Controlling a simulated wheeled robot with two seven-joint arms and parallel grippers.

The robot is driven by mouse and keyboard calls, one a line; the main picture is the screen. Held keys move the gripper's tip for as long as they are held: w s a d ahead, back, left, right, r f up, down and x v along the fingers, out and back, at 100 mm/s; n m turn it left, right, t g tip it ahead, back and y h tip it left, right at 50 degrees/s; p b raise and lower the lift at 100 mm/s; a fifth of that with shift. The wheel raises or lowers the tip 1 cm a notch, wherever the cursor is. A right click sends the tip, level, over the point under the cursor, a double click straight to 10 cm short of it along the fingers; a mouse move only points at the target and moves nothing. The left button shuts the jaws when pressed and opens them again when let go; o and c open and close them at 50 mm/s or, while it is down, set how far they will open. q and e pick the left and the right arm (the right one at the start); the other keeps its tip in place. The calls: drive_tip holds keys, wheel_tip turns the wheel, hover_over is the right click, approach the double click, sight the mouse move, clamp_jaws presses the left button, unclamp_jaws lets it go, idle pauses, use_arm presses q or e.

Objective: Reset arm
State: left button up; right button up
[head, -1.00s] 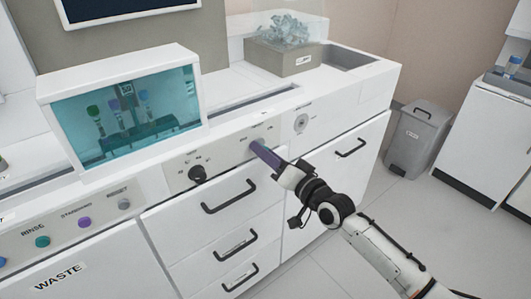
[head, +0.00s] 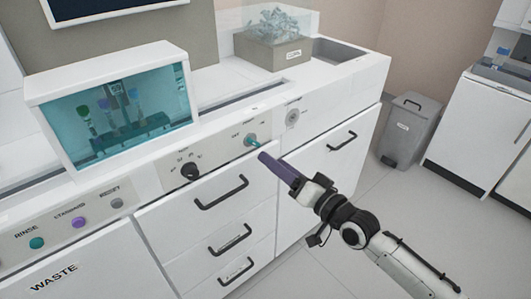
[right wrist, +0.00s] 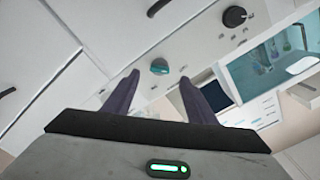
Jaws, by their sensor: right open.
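My right gripper (head: 264,157) reaches toward the front panel of the counter in the head view. In the right wrist view its two purple fingers (right wrist: 158,90) are apart with nothing between them. A teal switch (head: 251,140) on the panel lies just beyond the fingertips, apart from them. It also shows in the right wrist view (right wrist: 159,67), ahead of the gap between the fingers. A black knob (head: 190,171) sits on the same panel to the left. My left gripper is not in view.
A glass-fronted cabinet (head: 107,62) with tubes in a rack stands on the counter. Drawers with black handles (head: 221,195) lie below the panel. A grey bin (head: 408,130) stands at the right. The floor in front of it is clear.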

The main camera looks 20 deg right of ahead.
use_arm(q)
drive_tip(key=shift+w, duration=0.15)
use_arm(e)
drive_tip(key=shift+v, duration=1.15)
use_arm(q)
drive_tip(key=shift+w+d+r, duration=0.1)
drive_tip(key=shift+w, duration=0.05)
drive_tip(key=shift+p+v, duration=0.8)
drive_tip(key=shift+p, duration=0.45)
use_arm(e)
drive_tip(key=s+a+f+n+g+h, duration=0.1)
drive_tip(key=s+a+f+n+g, duration=0.2)
drive_tip(key=s+f, duration=0.8)
drive_tip(key=s+a+f+n+g+h, duration=0.2)
drive_tip(key=s+a+f+n+g, duration=0.1)
drive_tip(key=s+f, duration=0.8)
drive_tip(key=s+n+g, duration=0.1)
drive_tip(key=s+g, duration=0.1)
drive_tip(key=s, duration=0.1)
drive_tip(key=shift+h, duration=0.3)
